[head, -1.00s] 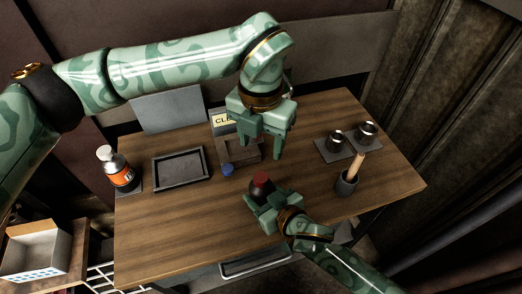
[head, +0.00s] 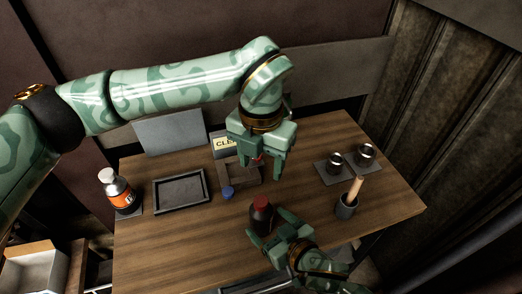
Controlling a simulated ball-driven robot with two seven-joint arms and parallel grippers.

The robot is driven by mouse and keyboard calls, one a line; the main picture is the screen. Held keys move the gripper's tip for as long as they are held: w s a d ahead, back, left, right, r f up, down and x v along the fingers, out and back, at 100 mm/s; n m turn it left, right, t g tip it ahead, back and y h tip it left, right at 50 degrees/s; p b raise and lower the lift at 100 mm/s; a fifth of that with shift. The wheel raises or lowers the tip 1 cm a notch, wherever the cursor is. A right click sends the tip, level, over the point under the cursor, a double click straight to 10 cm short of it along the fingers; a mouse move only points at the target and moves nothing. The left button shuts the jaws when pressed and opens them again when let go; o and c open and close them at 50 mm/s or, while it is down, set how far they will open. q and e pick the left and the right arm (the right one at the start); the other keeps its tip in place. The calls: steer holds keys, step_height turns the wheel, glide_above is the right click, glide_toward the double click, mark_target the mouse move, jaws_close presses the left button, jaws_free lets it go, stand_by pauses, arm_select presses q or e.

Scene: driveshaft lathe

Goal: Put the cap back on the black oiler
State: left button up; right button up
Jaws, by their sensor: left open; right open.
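A dark bottle with a dull red top (head: 262,215), which looks like the black oiler, stands upright near the middle front of the table. My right gripper (head: 282,225) is open just right of it; I cannot tell whether a finger touches it. My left gripper (head: 262,163) is open above the table, behind the bottle. A small red thing (head: 257,160) shows at its fingers; I cannot tell whether it is between or behind them. A small blue cap (head: 228,192) lies on the table left of the bottle, in front of a wooden holder (head: 225,178).
An orange-labelled bottle (head: 123,196) with a white cap stands at the left beside a dark empty tray (head: 181,191). A wooden-handled tool in a dark cup (head: 346,207) and two metal cups (head: 335,161) stand at the right. The front left of the table is clear.

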steer(key=p+v, duration=0.2)
steer(key=v, duration=1)
steer(key=shift+s+d, duration=0.25)
steer(key=shift+s, duration=0.05)
steer(key=shift+s, duration=0.1)
